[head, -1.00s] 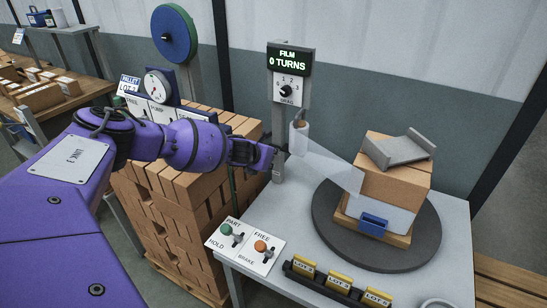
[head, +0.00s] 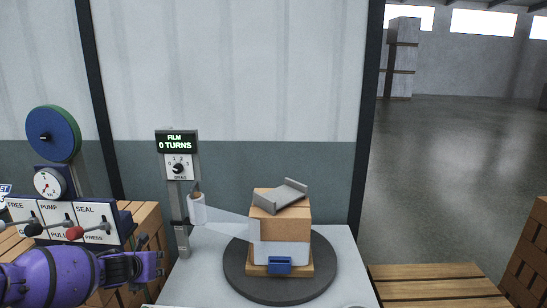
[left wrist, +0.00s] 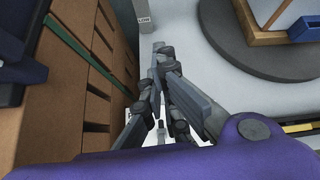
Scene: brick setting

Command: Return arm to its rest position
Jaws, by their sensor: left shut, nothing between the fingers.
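My left arm is purple and comes in from the lower left in the head view. Its dark left gripper (head: 157,265) is shut and empty beside the left edge of the grey table (head: 205,268). My right gripper is in neither view.
Film runs from a roll (head: 197,208) on a post reading 0 TURNS. A lever panel (head: 70,225) stands left. Open floor (head: 450,190) lies right.

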